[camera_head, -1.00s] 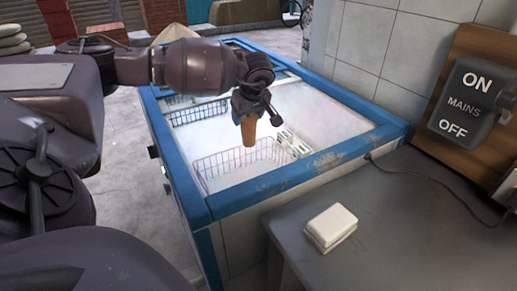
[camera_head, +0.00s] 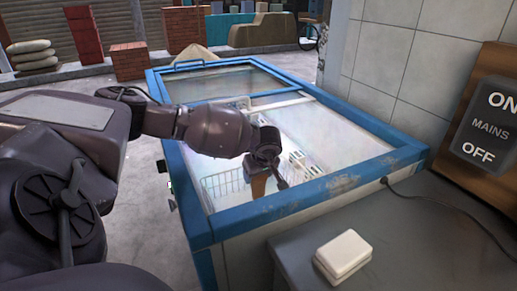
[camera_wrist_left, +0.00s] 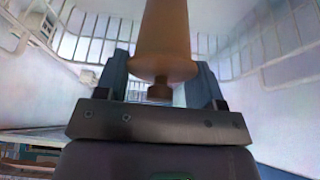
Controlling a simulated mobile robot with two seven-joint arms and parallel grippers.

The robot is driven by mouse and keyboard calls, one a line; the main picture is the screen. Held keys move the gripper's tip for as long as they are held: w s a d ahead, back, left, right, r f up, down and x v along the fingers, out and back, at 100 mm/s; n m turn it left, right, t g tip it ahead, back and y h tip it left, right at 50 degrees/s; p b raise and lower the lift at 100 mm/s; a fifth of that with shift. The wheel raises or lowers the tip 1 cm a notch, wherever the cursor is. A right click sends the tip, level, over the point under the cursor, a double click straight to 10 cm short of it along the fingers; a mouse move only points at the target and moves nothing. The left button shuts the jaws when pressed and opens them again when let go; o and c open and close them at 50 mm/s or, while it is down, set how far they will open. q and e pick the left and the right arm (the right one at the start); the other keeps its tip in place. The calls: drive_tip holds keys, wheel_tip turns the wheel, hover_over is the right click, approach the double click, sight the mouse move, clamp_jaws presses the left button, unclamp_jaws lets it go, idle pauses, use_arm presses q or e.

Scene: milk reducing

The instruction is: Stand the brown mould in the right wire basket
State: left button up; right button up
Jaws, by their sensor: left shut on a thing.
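The brown mould (camera_head: 259,187) is a tapered brown piece held below my left gripper (camera_head: 264,165), inside the open chest freezer. In the left wrist view the mould (camera_wrist_left: 165,35) stands between the two fingers of my left gripper (camera_wrist_left: 160,85), which is shut on it. A white wire basket (camera_head: 218,187) stands in the near part of the freezer, around or just beside the mould. Its wires (camera_wrist_left: 100,48) also show around the mould in the left wrist view. The mould's far end is out of that picture, so I cannot tell whether it touches the basket floor. My right gripper is not in view.
The blue freezer rim (camera_head: 300,200) surrounds the opening. A sliding glass lid (camera_head: 225,84) covers its far part. A white block (camera_head: 343,254) sits on the grey counter (camera_head: 395,250).

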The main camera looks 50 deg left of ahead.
sight(258, 187)
use_arm(q)
wheel_tip(258, 187, down, 5)
drive_tip(key=shift+f+b, duration=0.1)
drive_tip(key=shift+b, duration=0.35)
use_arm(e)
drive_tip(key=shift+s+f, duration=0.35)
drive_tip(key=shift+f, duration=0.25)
use_arm(q)
drive_tip(key=shift+f, duration=0.2)
drive_tip(key=o, duration=1.2)
drive_tip(key=shift+r, duration=0.1)
drive_tip(key=shift+d+r, duration=0.1)
drive_tip(key=shift+r, duration=0.4)
drive_tip(key=p+v, duration=0.2)
drive_tip(key=v, duration=0.8)
drive_tip(key=shift+s+d+r+p, duration=0.15)
drive_tip(key=shift+d+r+p, duration=0.2)
drive_tip(key=shift+r, duration=0.25)
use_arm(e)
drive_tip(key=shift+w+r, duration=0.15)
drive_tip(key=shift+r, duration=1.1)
